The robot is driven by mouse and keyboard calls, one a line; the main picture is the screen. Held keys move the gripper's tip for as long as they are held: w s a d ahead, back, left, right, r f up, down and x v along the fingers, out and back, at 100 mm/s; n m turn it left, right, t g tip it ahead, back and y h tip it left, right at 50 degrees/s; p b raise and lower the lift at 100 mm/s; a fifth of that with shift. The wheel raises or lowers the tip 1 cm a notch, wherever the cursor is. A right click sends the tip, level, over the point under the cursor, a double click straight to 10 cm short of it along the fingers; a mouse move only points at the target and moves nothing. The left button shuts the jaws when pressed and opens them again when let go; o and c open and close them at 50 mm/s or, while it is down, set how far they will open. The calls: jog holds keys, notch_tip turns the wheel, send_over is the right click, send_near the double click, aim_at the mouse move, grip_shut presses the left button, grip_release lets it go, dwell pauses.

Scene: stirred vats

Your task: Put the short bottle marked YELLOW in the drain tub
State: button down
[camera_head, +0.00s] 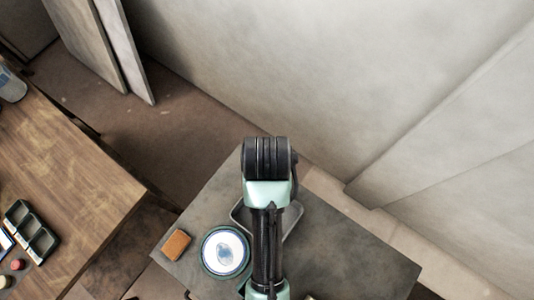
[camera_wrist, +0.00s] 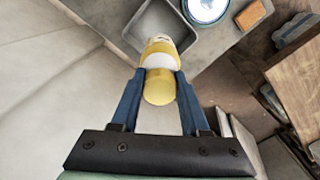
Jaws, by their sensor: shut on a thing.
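My gripper (camera_wrist: 160,80) is shut on a bottle (camera_wrist: 159,92) with yellow ends and a white band, in the wrist view. Its blue fingers press it from both sides. I cannot read any marking on it. The grey rectangular drain tub (camera_wrist: 187,30) lies beyond the bottle in the wrist view, and the bottle's far end overlaps its near edge in the picture. In the head view the tub (camera_head: 293,218) is partly hidden behind my arm. My gripper and the bottle are hidden there.
A round blue-rimmed vat with pale liquid (camera_head: 225,252) stands left of the tub on the grey table (camera_head: 345,262). An orange block (camera_head: 176,244) lies beside the vat. A wooden table (camera_head: 75,170) with a black compartment tray (camera_head: 32,232) is at left. A pale wall (camera_head: 330,80) stands behind.

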notch_tip(320, 180, down, 12)
jog(key=b, duration=0.9)
jog(key=shift+r, duration=0.15)
notch_tip(320, 180, down, 10)
jog(key=shift+p, duration=0.35)
jog(key=shift+c, duration=2)
grip_release()
jog(key=shift+s, duration=0.1)
